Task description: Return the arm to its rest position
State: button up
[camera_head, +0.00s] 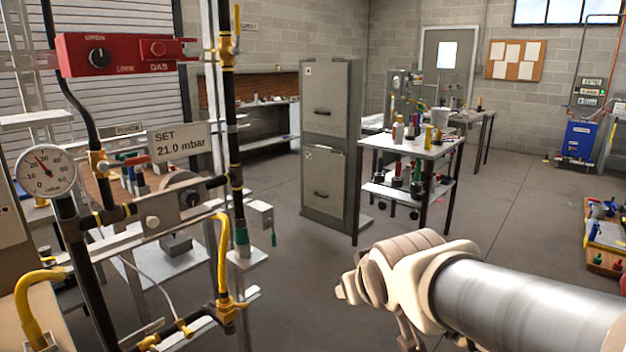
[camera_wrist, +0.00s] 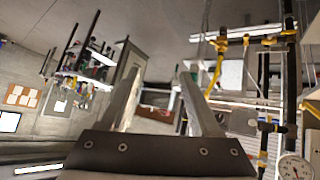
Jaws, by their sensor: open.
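My arm reaches in from the lower right of the head view, its silver and beige links over bare floor. In the wrist view my gripper (camera_wrist: 155,95) shows two grey fingers standing well apart. Nothing is between them, so it is open and empty. The fingertips do not show clearly in the head view. The wrist view is turned over, with the gas rig on its right. The arm appears apart from the rig and the tables.
A gas rig with black and yellow pipes, a pressure gauge (camera_head: 45,172) and a red panel (camera_head: 120,53) stands at left. A grey filing cabinet (camera_head: 330,135) and a white-topped table (camera_head: 410,146) stand at the back.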

jog(key=s+d+f+m+g, duration=0.1)
jog(key=s+d+m+g, duration=0.15)
jog(key=s, duration=0.55)
jog(key=s+d+f+m+g, duration=0.1)
jog(key=s+d, duration=0.3)
jog(key=s, duration=0.4)
notch_tip(320, 180, up, 15)
jog(key=p, duration=1.4)
jog(key=shift+w+h+p, duration=0.3)
jog(key=shift+p, duration=0.1)
